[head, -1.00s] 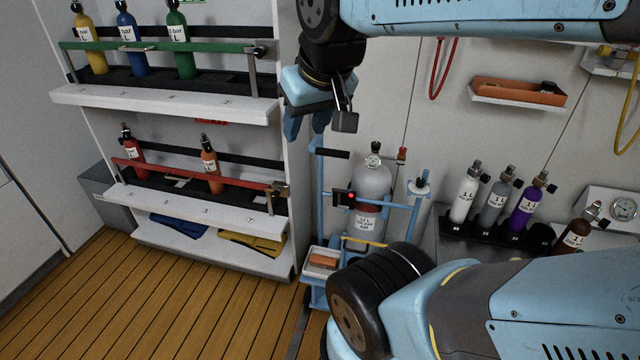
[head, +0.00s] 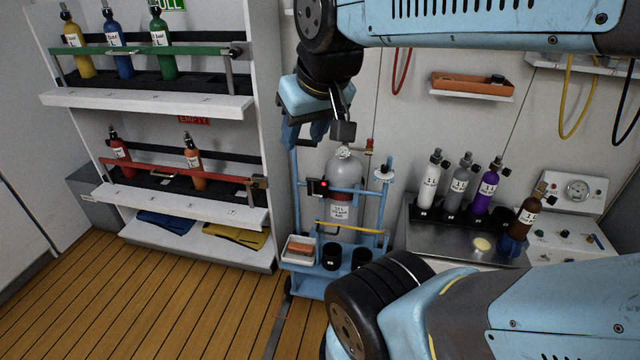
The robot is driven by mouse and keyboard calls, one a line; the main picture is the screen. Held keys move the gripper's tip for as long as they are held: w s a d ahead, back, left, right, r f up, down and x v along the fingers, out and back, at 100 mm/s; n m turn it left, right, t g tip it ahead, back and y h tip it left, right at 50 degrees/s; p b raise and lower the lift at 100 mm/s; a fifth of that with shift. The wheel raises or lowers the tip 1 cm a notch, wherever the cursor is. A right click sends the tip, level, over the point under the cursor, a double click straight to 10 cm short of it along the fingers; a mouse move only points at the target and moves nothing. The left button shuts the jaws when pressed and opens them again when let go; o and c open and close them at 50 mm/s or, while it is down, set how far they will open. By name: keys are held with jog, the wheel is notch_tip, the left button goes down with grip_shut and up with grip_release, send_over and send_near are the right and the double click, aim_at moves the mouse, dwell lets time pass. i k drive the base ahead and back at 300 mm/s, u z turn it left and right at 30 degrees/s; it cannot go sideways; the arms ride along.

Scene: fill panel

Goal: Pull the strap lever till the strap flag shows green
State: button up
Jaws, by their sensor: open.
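A large grey cylinder (head: 345,172) stands upright in a blue trolley (head: 312,285), with a dark red band around its middle. A black strap buckle (head: 315,188) sits on the trolley's upper rail at the cylinder's left side. Its small flag (head: 324,184) shows red. I cannot clearly tell the strap lever from the buckle at this size. My gripper (head: 304,138) hangs with its blue fingers apart and nothing between them. In the picture it is above and slightly left of the buckle, covering the trolley's upper left part. I see no contact with the trolley.
A white shelf rack (head: 150,105) with bottles stands to the left. A steel bench (head: 412,240) with several small bottles and a gauge panel (head: 575,205) is to the right. An orange tray (head: 470,84) hangs on the wall. Wooden floor (head: 150,300) is clear at front left.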

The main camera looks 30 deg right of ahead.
aim_at(313, 181)
jog(key=k, duration=1)
jog(key=z, duration=0.8)
jog(key=i, duration=1.5)
jog(key=u, duration=0.05)
